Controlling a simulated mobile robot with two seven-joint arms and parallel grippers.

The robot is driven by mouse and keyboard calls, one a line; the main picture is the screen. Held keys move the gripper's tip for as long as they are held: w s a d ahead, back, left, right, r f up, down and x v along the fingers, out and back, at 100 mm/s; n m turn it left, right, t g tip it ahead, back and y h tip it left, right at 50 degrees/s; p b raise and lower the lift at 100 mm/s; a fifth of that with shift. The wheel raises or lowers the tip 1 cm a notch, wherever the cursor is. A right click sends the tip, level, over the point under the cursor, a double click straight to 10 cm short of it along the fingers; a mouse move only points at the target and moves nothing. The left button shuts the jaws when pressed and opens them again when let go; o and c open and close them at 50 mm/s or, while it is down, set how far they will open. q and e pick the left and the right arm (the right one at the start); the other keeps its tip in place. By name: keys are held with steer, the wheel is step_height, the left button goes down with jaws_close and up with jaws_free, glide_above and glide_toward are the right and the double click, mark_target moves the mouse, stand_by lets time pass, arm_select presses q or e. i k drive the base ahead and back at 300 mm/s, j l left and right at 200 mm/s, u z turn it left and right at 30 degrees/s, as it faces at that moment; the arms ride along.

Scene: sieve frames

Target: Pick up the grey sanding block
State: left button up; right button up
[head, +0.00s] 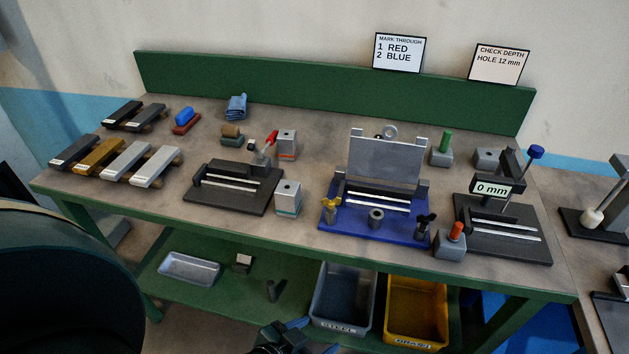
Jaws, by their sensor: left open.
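A small block with a light grey top and darker side (242,263) lies on the green lower shelf, between a pale tray and a dark upright peg. It looks most like the grey sanding block, but it is too small to be certain. My left gripper (305,336) shows at the bottom edge, in front of the lower shelf. It is open, with nothing seen between its fingers, to the right of and nearer than the block, apart from it. Its lower part is cut off by the frame. My right gripper is not in view.
The pale tray (189,268), the dark peg (271,291), a grey bin (343,323) and a yellow bin (415,336) occupy the lower shelf. The bench's green front edge (330,258) overhangs it. Fixtures, blocks and several bars crowd the bench top (150,200).

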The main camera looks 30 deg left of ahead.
mark_target(231, 136)
steer(key=u, duration=1.4)
steer(key=z, duration=1.05)
steer(key=j+z, duration=0.25)
steer(key=z, duration=0.15)
steer(key=j+z, duration=0.4)
steer(key=k+j+z, duration=0.1)
steer(key=z, duration=0.35)
steer(key=k+j+z, duration=0.3)
steer(key=j, duration=0.15)
steer(key=k+j+z, duration=0.35)
